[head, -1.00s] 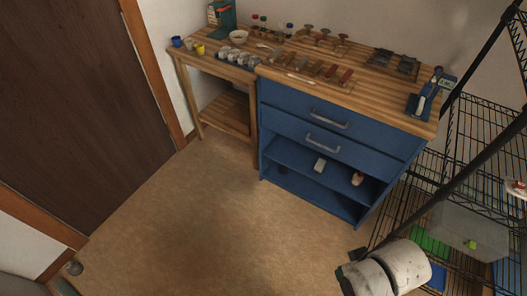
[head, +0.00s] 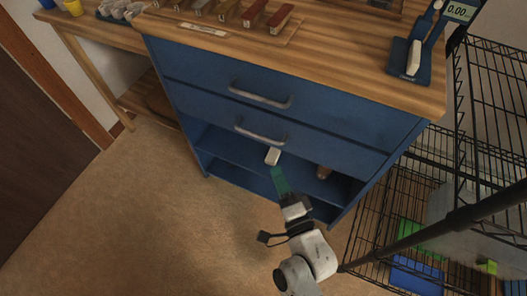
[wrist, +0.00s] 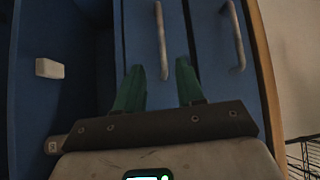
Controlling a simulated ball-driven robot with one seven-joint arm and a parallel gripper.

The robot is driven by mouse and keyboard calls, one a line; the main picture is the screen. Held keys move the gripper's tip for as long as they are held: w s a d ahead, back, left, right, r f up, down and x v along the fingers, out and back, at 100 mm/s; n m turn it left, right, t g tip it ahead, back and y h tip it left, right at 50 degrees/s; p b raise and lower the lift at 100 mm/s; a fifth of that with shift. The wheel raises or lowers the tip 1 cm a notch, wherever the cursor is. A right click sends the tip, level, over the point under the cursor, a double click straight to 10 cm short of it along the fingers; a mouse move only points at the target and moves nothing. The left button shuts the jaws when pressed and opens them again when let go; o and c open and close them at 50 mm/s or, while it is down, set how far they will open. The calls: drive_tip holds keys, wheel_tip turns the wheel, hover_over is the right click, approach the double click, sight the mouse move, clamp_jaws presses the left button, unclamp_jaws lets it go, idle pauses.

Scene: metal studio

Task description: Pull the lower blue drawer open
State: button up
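The blue cabinet has two drawers, and both look shut flush. The lower blue drawer (head: 315,147) has a grey bar handle (head: 260,135); this handle also shows in the wrist view (wrist: 161,40). The upper drawer (head: 320,108) has a similar handle (head: 259,97), seen at the right in the wrist view (wrist: 236,38). My gripper (head: 277,170) is in front of the cabinet, below the lower handle in the head view. In the wrist view its green fingers (wrist: 159,66) are apart and empty, with the lower handle ahead between their tips. Contact with the handle is not visible.
An open shelf below the drawers holds a white block (head: 272,155) and a brown item (head: 323,172). The wooden worktop (head: 330,55) carries tools and a scale (head: 412,60). A black wire rack (head: 485,120) stands close on the right. The floor at left is clear.

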drive_tip(key=x, duration=1.1)
drive_tip(key=shift+s+a+r, duration=0.1)
drive_tip(key=shift+r, duration=0.05)
clamp_jaws()
idle(0.4)
